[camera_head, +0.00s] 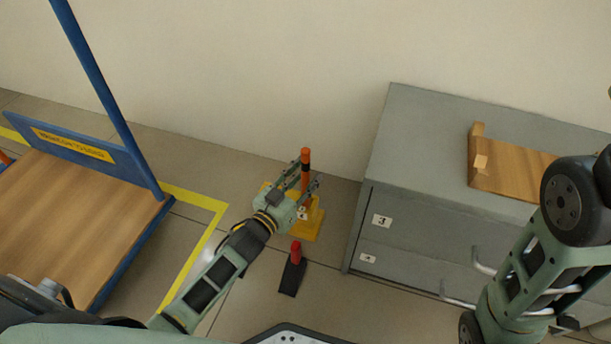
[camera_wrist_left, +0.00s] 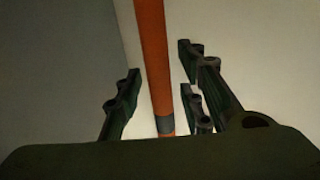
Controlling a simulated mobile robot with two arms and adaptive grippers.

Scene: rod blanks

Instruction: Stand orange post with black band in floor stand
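The orange post with a black band (camera_head: 305,158) stands roughly upright near the wall, over the yellow floor stand (camera_head: 310,232). Its lower end is hidden by my left gripper, so I cannot tell how it sits in the stand. My left gripper (camera_head: 297,184) is open around the post. In the left wrist view the post (camera_wrist_left: 152,50) passes between the spread fingers (camera_wrist_left: 158,90), with a gap visible on both sides. A dark band shows low on the post there. My right arm shows at the right, but its gripper is out of view.
A grey drawer cabinet (camera_head: 420,140) with a wooden tray (camera_head: 520,170) is at right. A blue-framed wooden cart (camera_head: 80,215) is at left, beside yellow floor tape (camera_head: 205,240).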

